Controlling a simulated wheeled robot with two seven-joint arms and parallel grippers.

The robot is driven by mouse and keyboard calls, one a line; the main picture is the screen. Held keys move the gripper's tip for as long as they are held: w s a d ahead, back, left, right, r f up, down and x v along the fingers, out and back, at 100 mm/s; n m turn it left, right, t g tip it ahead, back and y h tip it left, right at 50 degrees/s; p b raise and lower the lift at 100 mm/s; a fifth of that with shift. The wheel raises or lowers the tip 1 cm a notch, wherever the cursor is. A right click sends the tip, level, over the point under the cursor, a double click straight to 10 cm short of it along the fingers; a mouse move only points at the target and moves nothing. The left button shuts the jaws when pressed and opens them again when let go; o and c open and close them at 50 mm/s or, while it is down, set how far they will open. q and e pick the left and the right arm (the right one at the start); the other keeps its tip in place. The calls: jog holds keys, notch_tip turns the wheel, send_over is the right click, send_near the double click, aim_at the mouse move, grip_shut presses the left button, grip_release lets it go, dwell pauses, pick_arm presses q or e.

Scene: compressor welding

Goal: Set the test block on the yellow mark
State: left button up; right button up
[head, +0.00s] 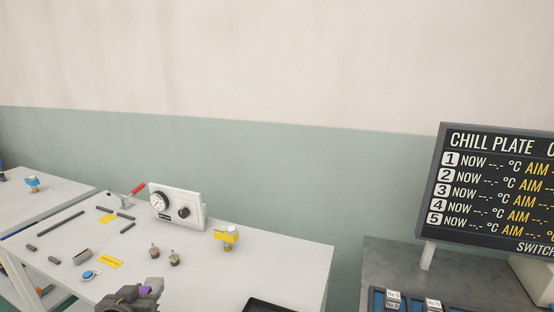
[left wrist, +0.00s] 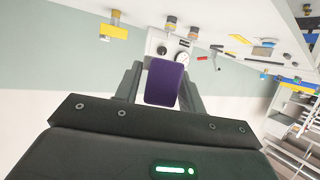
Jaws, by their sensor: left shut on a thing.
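My left gripper (head: 146,287) is at the bottom of the head view, over the front of the white table (head: 290,262). It is shut on a purple block (left wrist: 165,82), which sits between the two dark fingers in the left wrist view. In the head view only a small part of the purple block (head: 145,290) shows. Two flat yellow patches lie on the table: one (head: 110,261) left of and beyond the gripper, one (head: 106,218) farther back. I cannot tell which is the mark. The block is apart from both. My right gripper is not in view.
A white gauge box (head: 176,207) stands at the table's back, beside a red-handled clamp (head: 132,193). A yellow-bodied fitting (head: 228,236) and two small brass fittings (head: 174,258) stand right of the patches. A dark display (head: 492,190) stands right.

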pick_arm(q)
jog(key=w+d+r+m+h, duration=0.1)
jog(key=w+d+r, duration=0.3)
jog(key=d+r, duration=0.6)
jog(key=shift+d+r+h, duration=0.3)
jog(key=shift+d+r, duration=0.05)
jog(key=shift+r, duration=0.55)
